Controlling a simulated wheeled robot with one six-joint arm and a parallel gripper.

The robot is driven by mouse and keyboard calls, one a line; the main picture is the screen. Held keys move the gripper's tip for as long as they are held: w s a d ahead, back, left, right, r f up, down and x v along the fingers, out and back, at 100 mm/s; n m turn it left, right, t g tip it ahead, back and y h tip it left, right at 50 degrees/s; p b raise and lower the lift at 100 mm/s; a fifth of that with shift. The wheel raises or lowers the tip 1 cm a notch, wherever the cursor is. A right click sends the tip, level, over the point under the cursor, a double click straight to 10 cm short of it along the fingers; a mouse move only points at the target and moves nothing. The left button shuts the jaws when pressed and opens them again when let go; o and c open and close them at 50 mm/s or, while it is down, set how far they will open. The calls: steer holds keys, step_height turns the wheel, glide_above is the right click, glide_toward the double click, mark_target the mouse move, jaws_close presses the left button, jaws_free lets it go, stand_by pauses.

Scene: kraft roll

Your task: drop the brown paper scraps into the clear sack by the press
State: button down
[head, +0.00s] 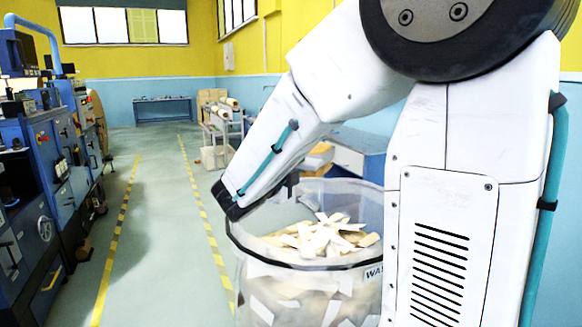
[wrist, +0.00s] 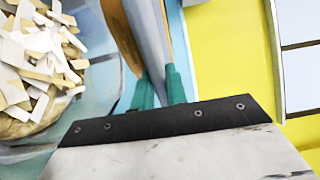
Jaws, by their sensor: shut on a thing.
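The clear sack (head: 360,203) hangs open from a dark rim in the head view, at lower centre, with a partly hidden label on its front. Pale cream and tan scraps (head: 322,238) heap inside it; they also show at the left of the wrist view (wrist: 38,62). My gripper (wrist: 160,88) has teal fingers, shut on a brown paper scrap (wrist: 120,32) that shows as a tan strip beside a grey-blue band. In the wrist view the held piece is to the right of the heap. In the head view my forearm ends above the sack's left side, and the fingertips are hidden.
Blue machines (head: 50,170) line the left side. Yellow floor stripes (head: 205,215) mark a clear aisle. A cart with rolls (head: 222,118) and a blue desk (head: 358,145) stand behind the sack. A blue bench (head: 165,108) is at the far wall.

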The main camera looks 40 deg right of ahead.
steer(key=shift+w+d+f, duration=0.4)
steer(key=shift+w+d, duration=0.25)
steer(key=shift+d, duration=0.6)
steer(key=shift+w+d+f, duration=0.45)
steer(key=shift+w+d, duration=0.15)
steer(key=shift+d, duration=0.7)
steer(key=shift+w+d+f, duration=0.4)
steer(key=shift+w+d, duration=0.25)
steer(key=shift+d, duration=0.6)
steer(key=c, duration=1.3)
jaws_free()
steer(key=v, duration=0.8)
